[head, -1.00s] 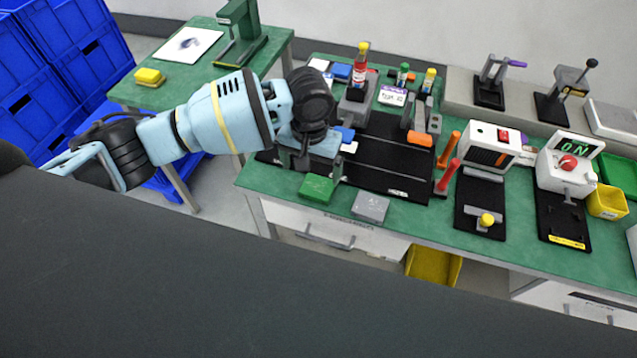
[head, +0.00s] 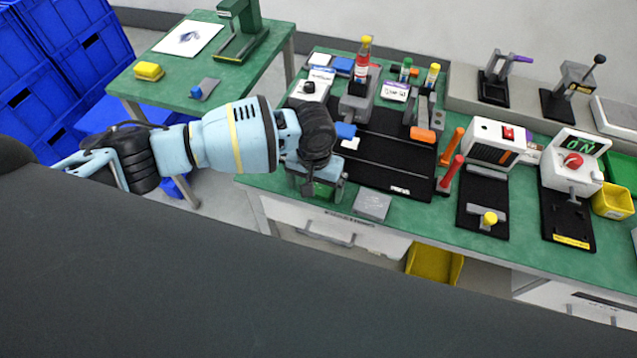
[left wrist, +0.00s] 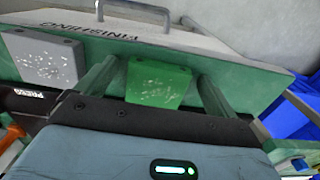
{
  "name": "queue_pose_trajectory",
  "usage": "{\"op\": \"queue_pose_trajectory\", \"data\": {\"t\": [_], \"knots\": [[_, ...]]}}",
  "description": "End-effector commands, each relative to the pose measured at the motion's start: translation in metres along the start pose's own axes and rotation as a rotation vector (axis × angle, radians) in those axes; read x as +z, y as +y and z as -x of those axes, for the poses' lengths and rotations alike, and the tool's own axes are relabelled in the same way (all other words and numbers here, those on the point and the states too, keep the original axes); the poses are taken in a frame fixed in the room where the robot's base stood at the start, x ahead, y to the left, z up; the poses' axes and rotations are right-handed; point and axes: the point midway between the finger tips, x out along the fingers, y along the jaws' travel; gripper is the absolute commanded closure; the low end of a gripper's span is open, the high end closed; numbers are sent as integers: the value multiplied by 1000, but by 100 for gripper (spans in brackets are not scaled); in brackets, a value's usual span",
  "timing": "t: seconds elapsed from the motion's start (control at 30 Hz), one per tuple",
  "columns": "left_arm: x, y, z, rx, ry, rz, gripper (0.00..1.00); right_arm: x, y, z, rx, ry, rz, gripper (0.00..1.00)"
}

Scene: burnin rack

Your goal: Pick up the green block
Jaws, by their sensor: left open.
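The green block (head: 319,188) lies on the green bench top near its front edge, partly hidden by my gripper in the head view. My left gripper (head: 320,192) is open above the block, pointing down. In the left wrist view the green block (left wrist: 158,82) shows between the two fingers of the left gripper (left wrist: 156,92), with a gap on each side. I cannot tell from these views how far down the fingers reach beside it. My right gripper is not in view.
A grey block (head: 372,205) lies just right of the green one. Behind is a black fixture (head: 385,165) with a blue piece (head: 345,131) on it. Red and orange handles (head: 449,174) stand further right. A drawer (head: 340,230) is below the bench edge.

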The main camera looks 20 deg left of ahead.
Motion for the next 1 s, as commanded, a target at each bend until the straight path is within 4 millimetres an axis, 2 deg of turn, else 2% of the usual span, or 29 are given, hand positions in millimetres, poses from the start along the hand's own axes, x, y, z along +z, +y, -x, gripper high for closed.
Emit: {"op": "queue_pose_trajectory", "data": {"t": [0.13,0.17,0.5,0.53,0.83,1.0], "knots": [[0,0,1,0,2,-1,6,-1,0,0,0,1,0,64],[0,0,1,0,2,-1,9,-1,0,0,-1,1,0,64],[0,0,1,1,2,-1,53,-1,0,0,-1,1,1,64],[0,0,1,1,2,-1,56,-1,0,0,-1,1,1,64],[-1,0,4,1,3,-1,56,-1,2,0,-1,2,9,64],[-1,1,16,1,4,-1,56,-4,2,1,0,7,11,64]]}}
